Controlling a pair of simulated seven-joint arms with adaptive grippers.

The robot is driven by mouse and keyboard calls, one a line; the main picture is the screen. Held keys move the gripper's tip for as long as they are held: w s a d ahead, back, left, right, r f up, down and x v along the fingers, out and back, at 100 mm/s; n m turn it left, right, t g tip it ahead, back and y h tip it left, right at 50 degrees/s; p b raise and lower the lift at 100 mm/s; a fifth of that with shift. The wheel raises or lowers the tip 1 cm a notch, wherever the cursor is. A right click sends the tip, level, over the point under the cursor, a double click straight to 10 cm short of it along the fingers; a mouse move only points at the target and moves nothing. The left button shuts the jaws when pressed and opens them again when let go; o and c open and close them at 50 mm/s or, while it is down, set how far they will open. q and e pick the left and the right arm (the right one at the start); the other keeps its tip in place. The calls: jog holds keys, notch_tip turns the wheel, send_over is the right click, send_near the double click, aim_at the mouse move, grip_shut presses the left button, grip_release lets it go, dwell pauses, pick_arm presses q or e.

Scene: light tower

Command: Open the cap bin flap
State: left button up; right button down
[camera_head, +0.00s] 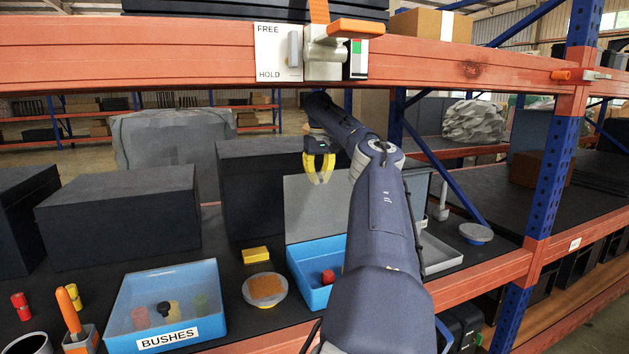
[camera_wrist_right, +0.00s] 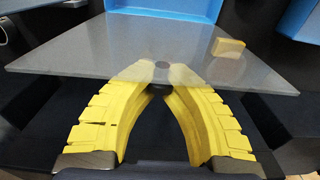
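The cap bin (camera_head: 318,298) is a blue tray with a red cap (camera_head: 328,276) inside. Its grey see-through flap (camera_head: 300,205) stands raised at the bin's back; in the wrist view the flap (camera_wrist_right: 90,52) lies across the picture, with a dark round spot at its middle. My right gripper (camera_head: 320,182) is at the flap's top edge, fingers pointing down. In the wrist view its yellow fingertips (camera_wrist_right: 160,76) come close together and show pale through the flap; whether they touch it I cannot tell. Nothing is clearly held. My left gripper is out of view.
The bin marked BUSHES (camera_head: 205,335) has a clear cover with a black knob. A yellow block (camera_head: 256,254) and a round dish (camera_head: 265,290) lie between the bins. Dark boxes (camera_head: 118,215) stand behind. An orange beam (camera_head: 130,55) with a FREE/HOLD switch crosses above.

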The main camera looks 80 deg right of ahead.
jog(key=shift+r, duration=0.1)
dwell(0.3)
jog(key=c, duration=1.1)
grip_release()
jog(key=shift+c, duration=0.2)
jog(key=shift+a+r, duration=0.1)
jog(key=shift+r, duration=3.6)
jog(key=shift+s, duration=0.1)
